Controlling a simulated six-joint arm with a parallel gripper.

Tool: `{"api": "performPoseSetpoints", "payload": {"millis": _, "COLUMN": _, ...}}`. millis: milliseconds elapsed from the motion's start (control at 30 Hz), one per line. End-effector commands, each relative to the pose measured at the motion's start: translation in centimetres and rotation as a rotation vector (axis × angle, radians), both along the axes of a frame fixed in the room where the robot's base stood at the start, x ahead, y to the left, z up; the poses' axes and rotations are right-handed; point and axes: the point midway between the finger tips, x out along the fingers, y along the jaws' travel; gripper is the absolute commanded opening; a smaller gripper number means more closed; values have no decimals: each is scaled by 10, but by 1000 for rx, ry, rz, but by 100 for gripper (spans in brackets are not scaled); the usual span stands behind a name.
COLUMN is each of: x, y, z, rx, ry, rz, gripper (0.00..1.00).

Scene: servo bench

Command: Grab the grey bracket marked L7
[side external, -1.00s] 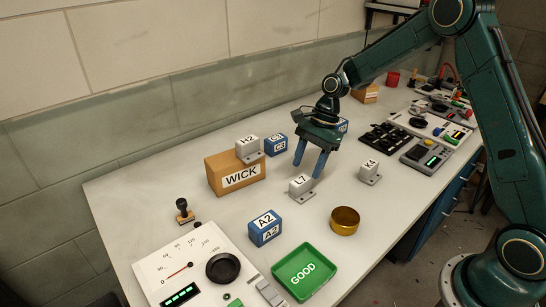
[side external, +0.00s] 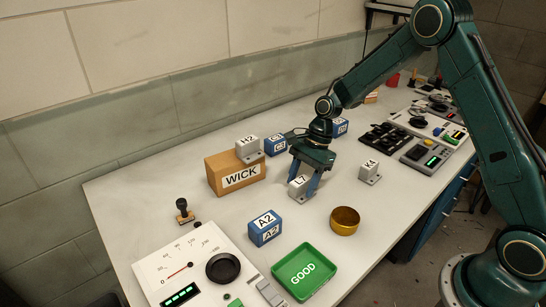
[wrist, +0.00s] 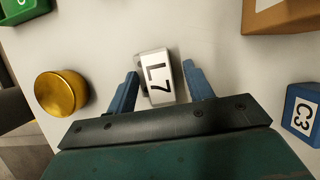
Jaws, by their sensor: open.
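The grey bracket marked L7 (side external: 299,187) stands on the bench in front of the WICK box. It also shows in the wrist view (wrist: 157,78), label up. My gripper (side external: 303,182) is low over it, with one blue finger on each side. In the wrist view my gripper (wrist: 161,85) is open, with a gap visible between each finger and the bracket.
The cardboard WICK box (side external: 236,174) carries a grey bracket H2 (side external: 248,148). Bracket K4 (side external: 369,171) stands to the right. A brass cup (side external: 345,221), a blue block A2 (side external: 265,228) and a green GOOD tray (side external: 304,272) are nearer the front. Blue block C3 (wrist: 303,115) is close by.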

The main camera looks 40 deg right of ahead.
Motion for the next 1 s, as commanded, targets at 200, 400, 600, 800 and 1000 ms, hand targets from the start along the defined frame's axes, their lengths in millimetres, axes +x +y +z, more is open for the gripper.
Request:
{"api": "performPoseSetpoints", "payload": {"millis": 200, "x": 0, "y": 0, "z": 0, "rx": 0, "ry": 0, "rz": 0, "gripper": 52}}
{"api": "performPoseSetpoints", "payload": {"millis": 400, "x": 0, "y": 0, "z": 0, "rx": 0, "ry": -1, "rz": 0, "gripper": 32}}
{"api": "performPoseSetpoints", "payload": {"millis": 600, "x": 0, "y": 0, "z": 1, "rx": 0, "ry": -1, "rz": 0, "gripper": 3}}
{"api": "performPoseSetpoints", "payload": {"millis": 800, "x": 0, "y": 0, "z": 1, "rx": 0, "ry": -1, "rz": 0, "gripper": 3}}
{"api": "performPoseSetpoints", "payload": {"millis": 1000, "x": 1, "y": 0, "z": 7, "rx": 1, "ry": -3, "rz": -1, "gripper": 3}}
